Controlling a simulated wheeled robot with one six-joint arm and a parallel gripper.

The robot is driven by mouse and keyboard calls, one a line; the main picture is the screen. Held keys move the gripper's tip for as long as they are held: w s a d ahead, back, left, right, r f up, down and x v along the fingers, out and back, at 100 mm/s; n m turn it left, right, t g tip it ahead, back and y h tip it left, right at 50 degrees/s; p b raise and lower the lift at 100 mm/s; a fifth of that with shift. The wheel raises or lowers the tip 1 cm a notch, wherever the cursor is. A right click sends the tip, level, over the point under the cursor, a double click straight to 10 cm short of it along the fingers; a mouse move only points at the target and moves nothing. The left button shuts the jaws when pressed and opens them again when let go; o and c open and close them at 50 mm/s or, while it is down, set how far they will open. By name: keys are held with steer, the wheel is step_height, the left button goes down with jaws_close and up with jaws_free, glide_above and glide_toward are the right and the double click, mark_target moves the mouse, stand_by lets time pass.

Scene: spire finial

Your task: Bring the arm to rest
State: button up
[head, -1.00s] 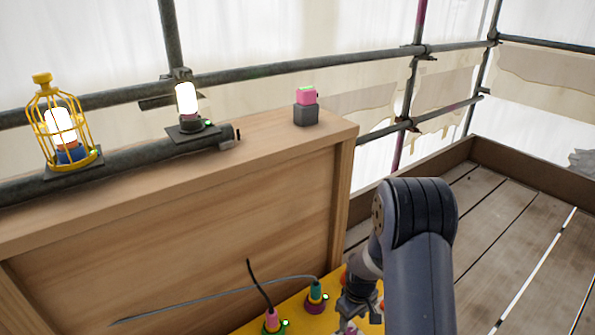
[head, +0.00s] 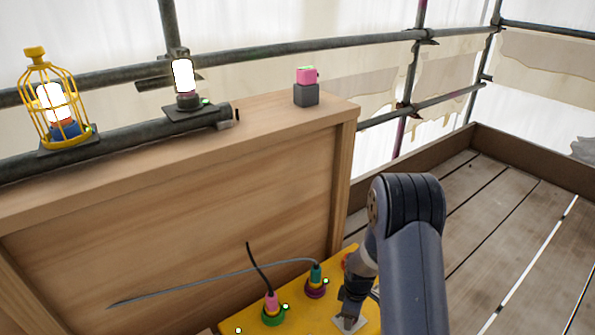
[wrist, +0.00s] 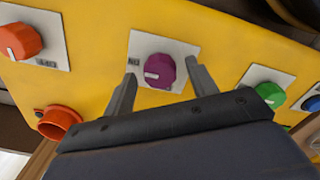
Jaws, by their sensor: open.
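My arm reaches down to a yellow panel (head: 235,316) at the bottom of the head view. My gripper (wrist: 155,72) is open in the wrist view, with one finger on each side of a purple knob (wrist: 159,70) on a white plate. I cannot tell whether the fingers touch the knob; gaps show beside it. In the head view the gripper (head: 346,318) is small and partly hidden behind my arm.
An orange knob (wrist: 20,41) and a green knob (wrist: 268,94) flank the purple one. Plugs with cables (head: 271,302) stand on the panel. A wooden cabinet (head: 180,225) rises behind it, with a caged lamp (head: 55,105) and a bare lamp (head: 184,78) near its top.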

steer(key=n, duration=0.6)
steer(key=shift+b, duration=0.35)
steer(key=n+b, duration=0.1)
steer(key=n, duration=0.4)
steer(key=shift+n, duration=0.4)
steer(key=shift+r+p, duration=1)
steer(key=shift+r, duration=1.3)
